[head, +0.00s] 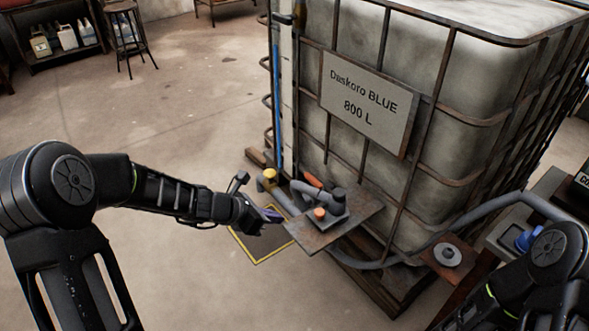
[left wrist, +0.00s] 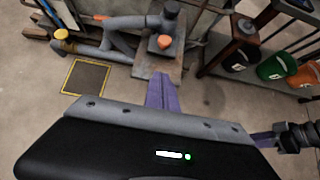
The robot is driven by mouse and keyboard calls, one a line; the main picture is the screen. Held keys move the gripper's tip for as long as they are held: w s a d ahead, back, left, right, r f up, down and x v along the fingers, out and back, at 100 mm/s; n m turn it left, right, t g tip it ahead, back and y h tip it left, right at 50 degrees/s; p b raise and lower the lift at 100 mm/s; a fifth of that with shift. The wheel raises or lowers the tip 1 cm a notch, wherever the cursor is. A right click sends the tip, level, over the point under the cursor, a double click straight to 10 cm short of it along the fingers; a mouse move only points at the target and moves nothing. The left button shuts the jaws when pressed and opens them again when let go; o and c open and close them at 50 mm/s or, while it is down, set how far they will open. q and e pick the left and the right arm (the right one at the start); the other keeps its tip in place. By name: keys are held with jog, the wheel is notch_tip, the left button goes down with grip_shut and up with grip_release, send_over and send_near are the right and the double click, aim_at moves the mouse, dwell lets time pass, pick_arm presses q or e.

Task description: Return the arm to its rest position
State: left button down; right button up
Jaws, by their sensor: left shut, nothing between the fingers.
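My left arm reaches in from the left in the head view. Its left gripper (head: 271,215) is shut and empty, near the left edge of the rusty plate that carries the pump. The purple fingers also show pressed together in the left wrist view (left wrist: 161,94), with the plate and pump beyond them. Part of my right arm (head: 545,270) shows at the lower right of the head view. Its gripper cannot be made out.
A caged tank (head: 450,110) labelled Daskoro BLUE 800 L fills the right side. A pump with an orange button (head: 320,212) and pipes stands before it. A yellow-edged floor square (head: 262,243) lies beside it. Open floor (head: 190,100) lies left; buckets (left wrist: 277,67) stand right in the wrist view.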

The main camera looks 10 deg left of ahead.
pick_arm(q)
jog(key=s+a+f+m+g+y+p, duration=0.1)
jog(key=s+f+m+g+y+p, duration=0.2)
jog(key=s+f+m, duration=0.95)
jog(key=s+d+f+m+g+h+p, duration=0.1)
jog(key=s+d+f+m+g+p, duration=0.2)
jog(key=s+d+m, duration=1)
jog(key=s, duration=0.2)
jog(key=shift+s+d+f+m+p, duration=0.15)
jog(key=shift+s+f+m+p, duration=0.2)
jog(key=shift+s+f+p, duration=0.05)
jog(key=c, duration=2.2)
grip_release()
